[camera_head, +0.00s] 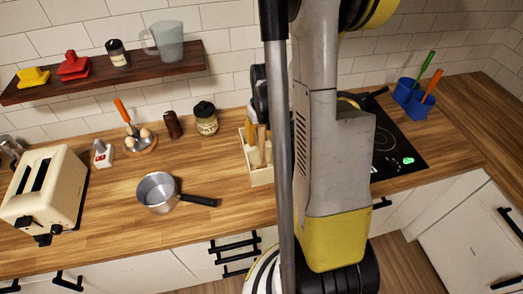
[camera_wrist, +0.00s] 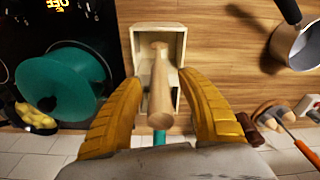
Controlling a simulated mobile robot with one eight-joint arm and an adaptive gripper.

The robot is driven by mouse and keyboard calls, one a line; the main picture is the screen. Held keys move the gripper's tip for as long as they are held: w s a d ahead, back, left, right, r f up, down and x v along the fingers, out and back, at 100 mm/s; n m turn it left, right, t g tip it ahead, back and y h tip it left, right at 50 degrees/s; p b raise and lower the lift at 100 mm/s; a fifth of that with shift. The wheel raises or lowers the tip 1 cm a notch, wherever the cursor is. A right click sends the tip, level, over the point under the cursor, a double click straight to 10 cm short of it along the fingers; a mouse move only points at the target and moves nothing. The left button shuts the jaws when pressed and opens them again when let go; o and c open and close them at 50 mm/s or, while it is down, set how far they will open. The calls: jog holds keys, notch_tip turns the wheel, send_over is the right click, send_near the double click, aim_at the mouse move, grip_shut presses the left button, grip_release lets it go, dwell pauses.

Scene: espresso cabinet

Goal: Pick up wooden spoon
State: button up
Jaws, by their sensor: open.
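The wooden spoon (camera_wrist: 159,85) stands in a pale wooden utensil box (camera_wrist: 135,62) in the wrist view, its thick handle end towards the camera. My gripper (camera_wrist: 163,105) is open, with one yellow finger on each side of the handle and gaps showing between fingers and wood. In the head view the box (camera_head: 262,178) stands on the counter left of my arm, with a wooden handle (camera_head: 262,143) sticking up from it. There my arm hides much of the gripper and part of the box.
A steel saucepan (camera_head: 157,190) is on the counter left of the box. A black cooktop (camera_head: 400,160) is on the right, and a teal pot (camera_wrist: 62,80) shows on it in the wrist view. A toaster (camera_head: 45,190) stands far left. A wall shelf (camera_head: 110,76) is above.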

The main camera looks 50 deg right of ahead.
jog(key=shift+s, duration=0.1)
grip_shut()
